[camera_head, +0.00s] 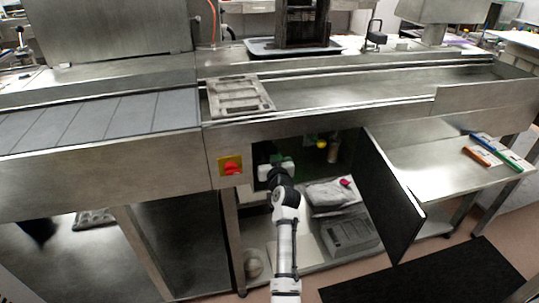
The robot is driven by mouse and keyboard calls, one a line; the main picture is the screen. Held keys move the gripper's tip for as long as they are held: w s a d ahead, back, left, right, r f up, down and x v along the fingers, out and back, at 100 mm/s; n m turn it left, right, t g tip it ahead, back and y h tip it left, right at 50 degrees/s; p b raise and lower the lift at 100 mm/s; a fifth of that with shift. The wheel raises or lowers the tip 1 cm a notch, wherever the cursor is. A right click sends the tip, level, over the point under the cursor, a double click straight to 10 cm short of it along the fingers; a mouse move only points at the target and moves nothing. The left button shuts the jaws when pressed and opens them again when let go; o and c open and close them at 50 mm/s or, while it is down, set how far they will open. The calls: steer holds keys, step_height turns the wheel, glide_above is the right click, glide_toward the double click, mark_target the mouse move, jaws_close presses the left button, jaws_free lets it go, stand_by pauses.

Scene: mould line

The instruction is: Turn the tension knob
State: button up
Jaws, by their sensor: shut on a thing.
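My gripper (275,163) is at the left side of the open cabinet bay under the line, in front of a dark green part. It is shut on what I take to be the tension knob. The gripper and wrist hide the knob, so its shape and angle cannot be told. My white arm reaches up to it from the bottom of the picture.
A red switch on a yellow plate (232,167) is close left of my gripper. A small yellow part (321,140) is deeper in the bay. The open dark door (388,195) stands to the right. Bags (328,193) and a grey crate (350,235) sit below.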

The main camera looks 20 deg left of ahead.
steer(key=m, duration=0.6)
steer(key=shift+p, duration=0.35)
steer(key=m+p, duration=0.1)
steer(key=m, duration=0.3)
steer(key=shift+m, duration=0.4)
steer(key=o, duration=1)
steer(key=shift+s, duration=0.15)
steer(key=b+v, duration=0.2)
steer(key=v, duration=1.1)
steer(key=shift+s+d+r, duration=0.15)
steer(key=shift+s+d, duration=0.05)
steer(key=shift+s, duration=0.05)
